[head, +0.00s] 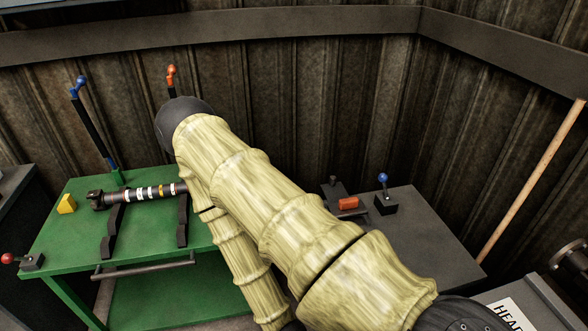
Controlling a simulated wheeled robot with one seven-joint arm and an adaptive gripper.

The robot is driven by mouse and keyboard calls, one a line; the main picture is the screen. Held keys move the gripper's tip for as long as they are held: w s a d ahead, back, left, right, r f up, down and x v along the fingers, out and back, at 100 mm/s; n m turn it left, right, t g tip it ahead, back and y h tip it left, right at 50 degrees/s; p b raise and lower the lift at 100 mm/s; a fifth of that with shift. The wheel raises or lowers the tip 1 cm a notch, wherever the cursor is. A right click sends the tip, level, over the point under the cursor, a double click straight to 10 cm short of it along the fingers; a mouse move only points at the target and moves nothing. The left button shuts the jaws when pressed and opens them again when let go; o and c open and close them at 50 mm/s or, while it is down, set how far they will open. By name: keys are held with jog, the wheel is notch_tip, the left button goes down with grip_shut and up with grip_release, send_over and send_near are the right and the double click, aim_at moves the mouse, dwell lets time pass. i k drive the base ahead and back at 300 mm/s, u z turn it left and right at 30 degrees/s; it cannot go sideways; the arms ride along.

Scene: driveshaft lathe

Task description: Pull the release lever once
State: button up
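Several levers show in the head view, and I cannot tell which is the release lever. A tall black lever with a blue knob (79,83) leans at the back left of the green table. An orange-knobbed lever (171,72) stands behind my arm, its lower part hidden. A red ball-knob lever (8,258) sits on a small dark base at the table's front left corner. A short blue-knobbed lever (383,179) stands on a black box on the grey table. My arm crosses the middle of the view; my gripper is not visible.
The green table (66,227) carries a driveshaft (151,191) on two dark stands and a yellow block (67,204). A grey table (434,238) on the right holds an orange block (348,203). A wooden pole (531,182) leans at the right.

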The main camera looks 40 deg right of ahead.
aim_at(383, 178)
jog(key=u, duration=0.2)
jog(key=i, duration=1.25)
jog(key=z, duration=2.7)
